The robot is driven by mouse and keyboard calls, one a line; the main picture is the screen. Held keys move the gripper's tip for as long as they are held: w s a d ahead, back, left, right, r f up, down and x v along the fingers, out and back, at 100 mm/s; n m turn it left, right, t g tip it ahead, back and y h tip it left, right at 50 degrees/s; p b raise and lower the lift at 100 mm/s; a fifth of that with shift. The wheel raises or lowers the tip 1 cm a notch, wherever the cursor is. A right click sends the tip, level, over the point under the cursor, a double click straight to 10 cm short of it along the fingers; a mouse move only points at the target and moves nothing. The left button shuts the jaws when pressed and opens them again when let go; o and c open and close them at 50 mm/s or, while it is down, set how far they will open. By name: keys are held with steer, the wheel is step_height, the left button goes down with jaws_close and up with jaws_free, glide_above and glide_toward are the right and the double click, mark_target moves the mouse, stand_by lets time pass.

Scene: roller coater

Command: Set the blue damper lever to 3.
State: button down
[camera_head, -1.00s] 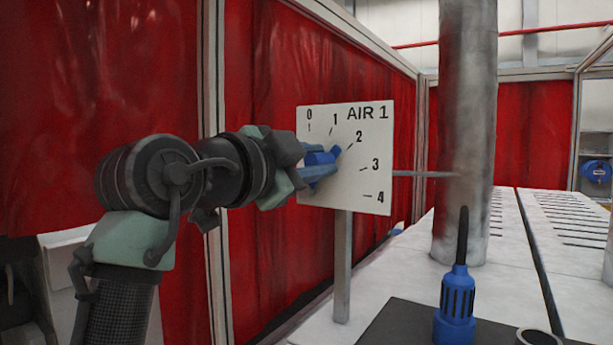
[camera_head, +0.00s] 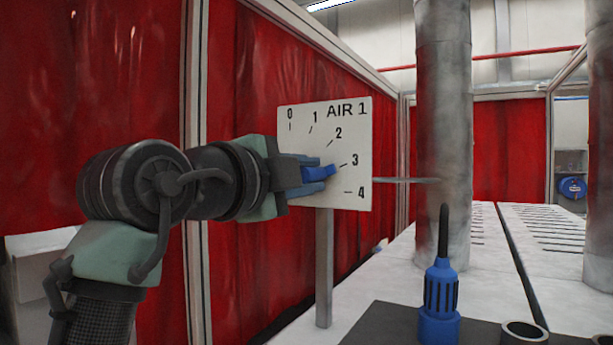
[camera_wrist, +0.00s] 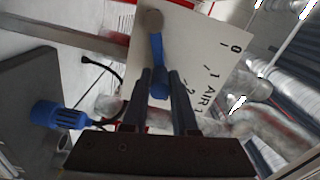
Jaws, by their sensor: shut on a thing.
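The white AIR 1 dial plate (camera_head: 297,143) carries marks from 0 to 4 and stands on a grey post. The blue damper lever (camera_head: 320,173) points right and slightly up, with its tip close to the mark at 3. My gripper (camera_head: 316,175) comes from the left and is shut on the lever, one finger above and one below. In the wrist view the lever (camera_wrist: 156,50) runs from a round hub down between the two fingers (camera_wrist: 159,78). The 3 and 4 are hidden in that view.
A metal duct (camera_head: 443,130) rises behind the plate, joined by a thin rod. A blue-bodied tool (camera_head: 440,290) with a black cable stands on a dark surface at front right. Red curtains (camera_head: 245,60) line the left side, close to my arm.

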steer(key=c, duration=0.7)
jaws_free()
steer(key=b+v, duration=0.4)
steer(key=v, duration=0.9)
steer(key=s+d+f+n+t+y, duration=0.1)
steer(key=s+n+t+y, duration=0.2)
steer(key=n, duration=0.4)
steer(key=s+d+f+n+t+y, duration=0.1)
steer(key=s+n+t+y, duration=0.2)
steer(key=n, duration=0.5)
steer(key=s+d+f+n+t+y, duration=0.1)
steer(key=s+n+t+y, duration=0.3)
steer(key=n+t, duration=0.2)
steer(key=shift+s+n+t+y, duration=0.1)
steer(key=shift+n+t+y, duration=0.25)
steer(key=shift+n, duration=0.75)
